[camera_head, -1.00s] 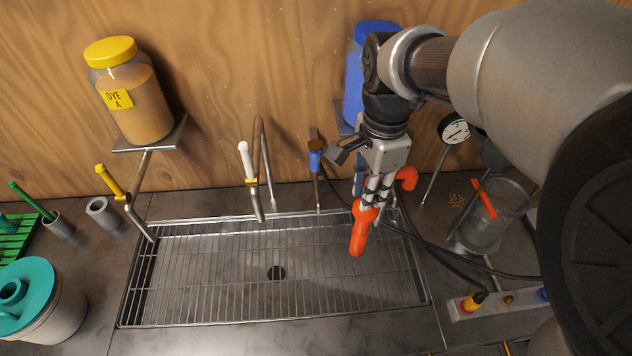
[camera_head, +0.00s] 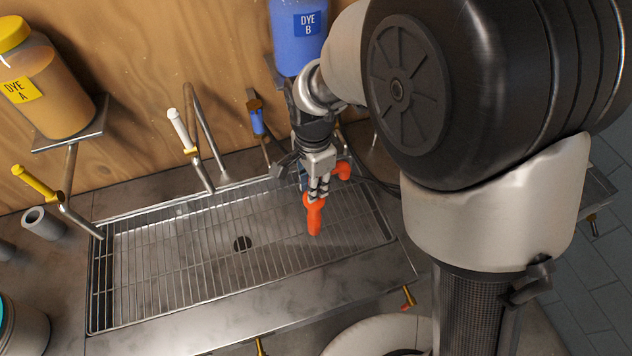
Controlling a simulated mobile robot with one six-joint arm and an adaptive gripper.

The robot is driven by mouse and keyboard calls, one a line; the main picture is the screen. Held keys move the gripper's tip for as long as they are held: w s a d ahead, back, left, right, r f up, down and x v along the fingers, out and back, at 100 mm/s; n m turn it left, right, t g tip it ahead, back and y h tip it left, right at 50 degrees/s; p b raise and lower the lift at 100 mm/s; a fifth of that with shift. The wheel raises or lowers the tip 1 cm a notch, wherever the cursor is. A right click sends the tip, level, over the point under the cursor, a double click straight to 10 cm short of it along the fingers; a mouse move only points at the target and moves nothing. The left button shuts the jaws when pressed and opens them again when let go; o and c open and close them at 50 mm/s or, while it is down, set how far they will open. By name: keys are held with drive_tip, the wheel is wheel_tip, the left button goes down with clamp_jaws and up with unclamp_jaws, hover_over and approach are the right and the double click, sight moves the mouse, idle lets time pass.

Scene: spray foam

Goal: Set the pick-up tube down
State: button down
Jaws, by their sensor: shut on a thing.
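My gripper (camera_head: 317,188) hangs over the right part of the sink's wire grate (camera_head: 160,265), pointing down. It is shut on an orange-red, tube-like piece, which I take to be the pick-up tube (camera_head: 314,219). One rounded end of it sticks out below and toward the front. A second orange-red bent part (camera_head: 342,171) shows behind and to the right of the fingers. The fingers hide the middle, so I cannot tell whether both parts are one piece. I cannot tell whether the lower end touches the grate.
A white-handled tap (camera_head: 180,129), a yellow-handled tap (camera_head: 36,183) and a blue-handled valve (camera_head: 257,121) stand along the back. The DYE A jar (camera_head: 45,85) and DYE B jar (camera_head: 298,37) sit on shelves. The grate's left and middle are clear. My arm hides the right side.

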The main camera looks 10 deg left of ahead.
drive_tip(key=shift+f+b, duration=0.3)
drive_tip(key=shift+f, duration=1.7)
drive_tip(key=shift+f, duration=0.2)
drive_tip(key=c, duration=1.5)
unclamp_jaws()
drive_tip(key=shift+o, duration=0.2)
